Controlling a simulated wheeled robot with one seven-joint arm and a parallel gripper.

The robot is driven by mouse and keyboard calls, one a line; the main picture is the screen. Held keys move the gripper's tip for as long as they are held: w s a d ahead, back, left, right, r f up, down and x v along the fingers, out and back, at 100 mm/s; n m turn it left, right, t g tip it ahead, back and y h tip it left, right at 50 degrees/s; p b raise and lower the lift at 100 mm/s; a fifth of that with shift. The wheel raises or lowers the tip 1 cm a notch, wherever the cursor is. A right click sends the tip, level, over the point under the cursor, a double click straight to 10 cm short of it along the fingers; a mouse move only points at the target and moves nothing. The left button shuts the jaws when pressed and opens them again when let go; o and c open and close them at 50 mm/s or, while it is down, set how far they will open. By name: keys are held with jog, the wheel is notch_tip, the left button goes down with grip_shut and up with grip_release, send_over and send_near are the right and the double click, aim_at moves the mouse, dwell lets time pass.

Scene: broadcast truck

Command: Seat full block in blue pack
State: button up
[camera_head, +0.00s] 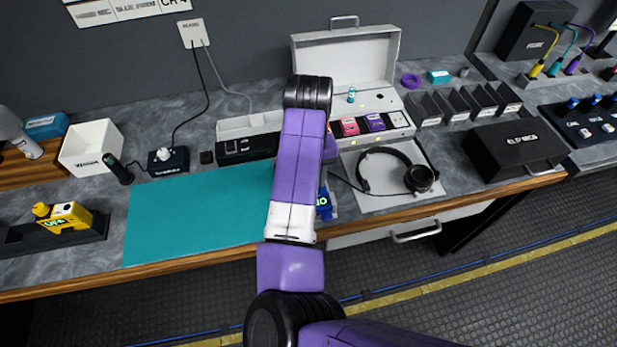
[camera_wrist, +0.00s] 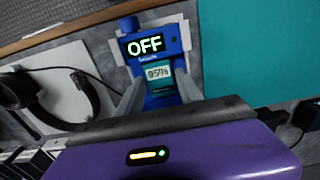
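The blue pack (camera_wrist: 152,48) shows in the wrist view with OFF on its dark display. In the head view the blue pack (camera_head: 324,204) is partly hidden behind my arm, and my fingers are hidden. A pink block (camera_head: 349,127) and a purple block (camera_head: 374,122) sit in the white charger (camera_head: 399,120). I cannot read their charge.
A yellow pack (camera_head: 68,217) sits in a dark holder at the left. A teal mat (camera_head: 185,215) lies clear left of my arm. Headphones (camera_head: 395,172) lie on a pale mat at the right. A black case (camera_head: 515,148) and upright dark slots (camera_head: 465,103) stand farther right.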

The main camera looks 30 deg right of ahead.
jog(key=shift+o, duration=1.3)
jog(key=shift+r, duration=0.15)
notch_tip(320, 180, up, 8)
jog(key=shift+f, duration=0.25)
